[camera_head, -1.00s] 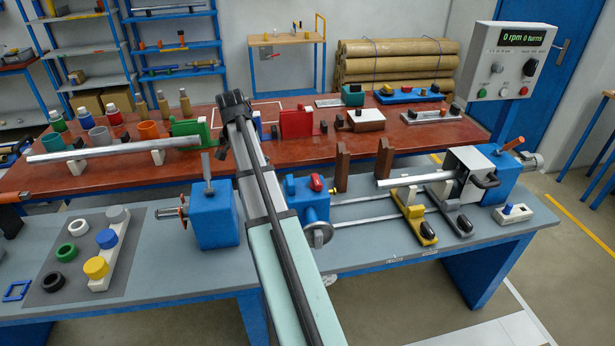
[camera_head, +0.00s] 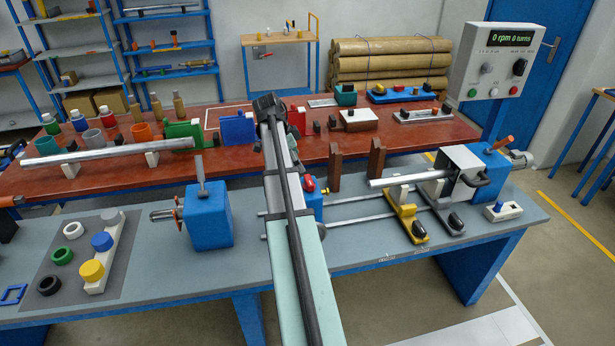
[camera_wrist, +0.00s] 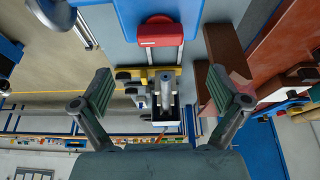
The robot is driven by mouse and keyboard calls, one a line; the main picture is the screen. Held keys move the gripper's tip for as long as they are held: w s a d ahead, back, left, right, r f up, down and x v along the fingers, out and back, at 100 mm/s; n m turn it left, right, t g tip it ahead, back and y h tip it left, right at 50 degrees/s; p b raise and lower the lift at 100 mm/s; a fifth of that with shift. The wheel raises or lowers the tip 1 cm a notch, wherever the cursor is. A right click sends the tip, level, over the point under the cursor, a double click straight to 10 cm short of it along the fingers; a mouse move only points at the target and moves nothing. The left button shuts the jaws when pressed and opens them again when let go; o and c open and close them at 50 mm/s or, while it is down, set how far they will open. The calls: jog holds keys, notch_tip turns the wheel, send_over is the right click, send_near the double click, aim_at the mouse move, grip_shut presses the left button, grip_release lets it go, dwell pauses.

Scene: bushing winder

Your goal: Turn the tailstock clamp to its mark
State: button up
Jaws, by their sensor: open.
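The tailstock is a blue block (camera_head: 313,203) on the rails, mostly covered by my arm in the head view. Its red clamp piece (camera_head: 309,184) shows just right of my arm. In the wrist view the red clamp piece (camera_wrist: 160,32) lies at top centre against the blue tailstock (camera_wrist: 192,12). A grey handwheel (camera_wrist: 50,12) is at top left there. My gripper (camera_wrist: 163,88) is open and empty, its two fingers wide apart below the red piece in the picture. I cannot make out the gripper's fingers in the head view. The mark is not discernible.
Two brown posts (camera_head: 376,159) stand behind the rails; one post (camera_wrist: 228,60) is close by my right finger in the wrist view. A yellow support (camera_head: 407,223) and a metal bar (camera_head: 400,179) lie rightward.

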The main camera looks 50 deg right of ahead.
aim_at(308, 180)
jog(key=p+x, duration=0.2)
jog(key=x, duration=0.7)
jog(key=c, duration=1.2)
